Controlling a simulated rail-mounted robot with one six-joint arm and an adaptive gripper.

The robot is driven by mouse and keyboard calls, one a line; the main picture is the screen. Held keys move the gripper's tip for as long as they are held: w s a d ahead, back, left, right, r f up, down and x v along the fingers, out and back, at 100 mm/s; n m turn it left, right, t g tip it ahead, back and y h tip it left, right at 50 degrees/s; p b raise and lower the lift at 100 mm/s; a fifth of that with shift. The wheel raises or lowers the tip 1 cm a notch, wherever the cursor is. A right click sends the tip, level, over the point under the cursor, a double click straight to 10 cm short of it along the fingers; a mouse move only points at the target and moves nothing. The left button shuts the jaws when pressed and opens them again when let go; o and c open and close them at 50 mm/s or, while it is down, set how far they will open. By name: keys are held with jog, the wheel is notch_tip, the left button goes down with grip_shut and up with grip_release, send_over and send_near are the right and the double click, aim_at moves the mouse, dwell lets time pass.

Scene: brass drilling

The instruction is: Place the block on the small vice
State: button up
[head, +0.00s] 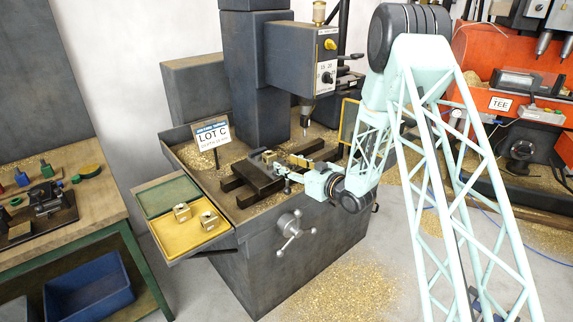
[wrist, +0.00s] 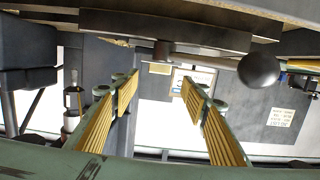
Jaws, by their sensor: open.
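Two small brass blocks, one of them at the left (head: 182,212) and one at the right (head: 208,220), sit apart in the yellow section of a tray on the drill stand's left side. A dark vice (head: 245,185) lies on the drill table; a small brass-coloured piece (head: 268,157) shows at its far side, and I cannot tell whether it is a block. A smaller black vice-like device (head: 45,200) stands on the left bench. My gripper (head: 291,165) is beside the drill-table vice. In the wrist view its yellow-padded fingers (wrist: 160,88) are apart, with no block visible between them.
The drill head (head: 310,75) and its bit hang above the table. A LOT C sign (head: 212,135) stands at the table's left rear. A three-armed handle (head: 289,230) sticks out in front. A dark ball knob (wrist: 258,70) is close to the right finger in the wrist view.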

jog(key=shift+r, duration=0.15)
dwell(0.6)
jog(key=shift+w+d+r, duration=0.1)
jog(key=shift+d+r, duration=0.15)
jog(key=shift+r, duration=0.15)
jog(key=s+d+r+m+h, duration=0.1)
jog(key=s+d+r+h, duration=0.15)
jog(key=d+r, duration=0.35)
jog(key=s+d+r+m+h, duration=0.1)
jog(key=d+r+h, duration=0.3)
jog(key=r, duration=0.5)
jog(key=s+d+r+m+g+h, duration=0.1)
jog(key=s+d+r+h, duration=0.1)
jog(key=s+d+r, duration=0.45)
jog(key=s+d+r+m+g+h, duration=0.1)
jog(key=s+d+r+g, duration=0.2)
jog(key=s, duration=0.7)
jog(key=s+d+r+m+g+h, duration=0.1)
jog(key=s+d+r, duration=0.15)
jog(key=s, duration=0.75)
jog(key=s+d+r+m+h, duration=0.1)
jog(key=s+d+r, duration=0.15)
jog(key=s, duration=0.65)
jog(key=s+a+f+m+g+y, duration=0.1)
jog(key=s+a+m+g, duration=0.1)
jog(key=s, duration=2.6)
jog(key=shift+s+a+g, duration=0.35)
jog(key=shift+a+g, duration=0.1)
jog(key=shift+g, duration=0.35)
